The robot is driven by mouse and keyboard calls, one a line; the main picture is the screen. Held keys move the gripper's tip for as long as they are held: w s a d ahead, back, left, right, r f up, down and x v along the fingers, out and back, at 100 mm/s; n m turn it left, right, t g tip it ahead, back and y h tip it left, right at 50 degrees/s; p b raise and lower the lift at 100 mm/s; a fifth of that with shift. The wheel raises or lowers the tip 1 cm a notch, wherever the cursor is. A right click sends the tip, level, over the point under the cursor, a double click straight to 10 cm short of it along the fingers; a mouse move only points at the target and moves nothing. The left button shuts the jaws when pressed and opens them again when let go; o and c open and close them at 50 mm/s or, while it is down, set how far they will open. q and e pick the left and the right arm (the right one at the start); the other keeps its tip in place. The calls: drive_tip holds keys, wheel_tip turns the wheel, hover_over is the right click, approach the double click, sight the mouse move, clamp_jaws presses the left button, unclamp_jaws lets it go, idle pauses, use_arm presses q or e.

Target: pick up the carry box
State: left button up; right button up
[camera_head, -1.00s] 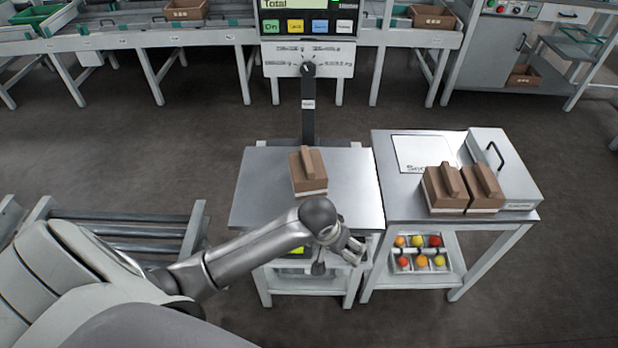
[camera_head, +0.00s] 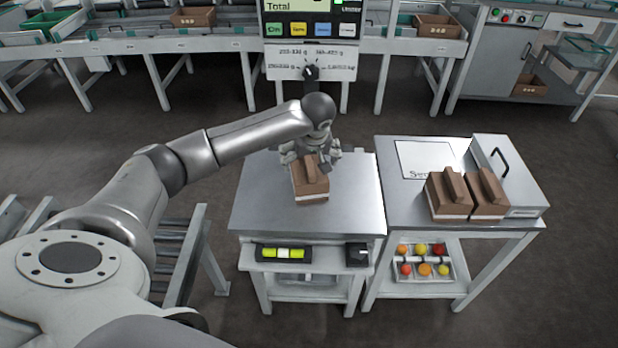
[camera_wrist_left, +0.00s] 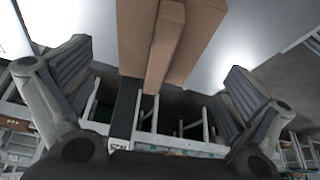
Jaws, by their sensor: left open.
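A brown carry box (camera_head: 309,184) with a raised handle ridge stands on the metal scale table (camera_head: 258,205). My left gripper (camera_head: 313,158) is over the far part of this box, with its fingers spread to either side of the handle. In the left wrist view the box (camera_wrist_left: 200,40) and its handle (camera_wrist_left: 165,45) lie between the two open fingers of my left gripper (camera_wrist_left: 155,90), with gaps on both sides. Two similar boxes, one left (camera_head: 447,194) and one right (camera_head: 487,193), stand side by side on the right table. My right gripper is not in view.
The right table (camera_head: 395,205) also holds a white sheet (camera_head: 425,158) and a grey case with a black handle (camera_head: 508,165). The scale display (camera_head: 310,25) rises behind the scale table. Roller rails (camera_head: 175,250) stand at left.

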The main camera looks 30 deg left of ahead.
use_arm(q)
drive_tip(key=shift+x, duration=1.25)
drive_tip(key=x, duration=0.4)
drive_tip(key=shift+w+f, duration=0.1)
drive_tip(key=shift+f, duration=0.05)
drive_tip(key=shift+a+f, duration=0.1)
drive_tip(key=shift+f, duration=0.05)
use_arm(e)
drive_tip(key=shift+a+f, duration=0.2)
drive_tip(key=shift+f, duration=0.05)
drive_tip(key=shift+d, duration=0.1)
use_arm(q)
drive_tip(key=shift+f, duration=0.2)
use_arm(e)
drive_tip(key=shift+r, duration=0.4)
use_arm(q)
drive_tip(key=c, duration=1.1)
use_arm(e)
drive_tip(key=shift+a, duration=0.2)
use_arm(q)
drive_tip(key=shift+c, duration=0.2)
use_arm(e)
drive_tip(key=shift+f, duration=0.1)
